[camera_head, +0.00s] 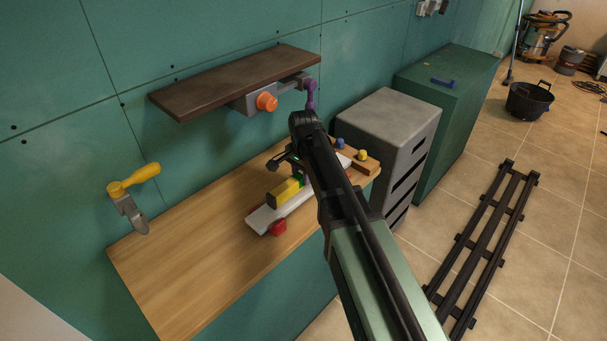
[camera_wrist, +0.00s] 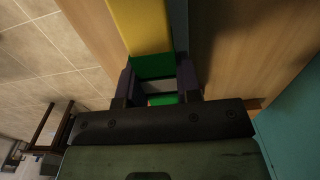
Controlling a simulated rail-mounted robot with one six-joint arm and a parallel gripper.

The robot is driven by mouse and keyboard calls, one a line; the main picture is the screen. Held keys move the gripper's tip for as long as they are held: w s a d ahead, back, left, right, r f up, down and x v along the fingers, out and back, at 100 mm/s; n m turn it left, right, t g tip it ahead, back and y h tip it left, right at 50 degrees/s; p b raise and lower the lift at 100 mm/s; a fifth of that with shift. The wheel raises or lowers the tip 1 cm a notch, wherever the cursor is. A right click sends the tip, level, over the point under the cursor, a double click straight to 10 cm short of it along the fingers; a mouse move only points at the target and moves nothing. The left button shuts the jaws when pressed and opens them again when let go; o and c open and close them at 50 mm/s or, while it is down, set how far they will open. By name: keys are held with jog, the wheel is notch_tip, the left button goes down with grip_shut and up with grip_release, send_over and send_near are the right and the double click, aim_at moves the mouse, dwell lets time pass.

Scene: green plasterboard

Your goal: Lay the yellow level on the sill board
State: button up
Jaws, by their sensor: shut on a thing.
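The yellow level (camera_head: 285,190) is a long yellow bar with a green part near its middle. In the head view it lies just above or on a white strip (camera_head: 265,216) on the light wooden board (camera_head: 170,270); I cannot tell whether it touches. My gripper (camera_wrist: 157,90) is shut on the level's green part, and the yellow end (camera_wrist: 141,25) runs away from it in the wrist view. My arm hides much of the level in the head view. A dark brown board (camera_head: 235,80) is fixed to the green wall above. Which board is the sill board is not clear.
A red knob (camera_head: 278,227) sits by the white strip. A yellow-handled clamp (camera_head: 133,190) stands at the wall on the left. An orange knob (camera_head: 266,102) is under the brown board. Grey drawers (camera_head: 390,120) stand to the right. The wooden board's left part is clear.

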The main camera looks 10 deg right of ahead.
jog(key=shift+f+b, duration=0.65)
jog(key=o, duration=1.1)
jog(key=shift+r, duration=0.1)
notch_tip(320, 180, up, 11)
jog(key=p, duration=1.1)
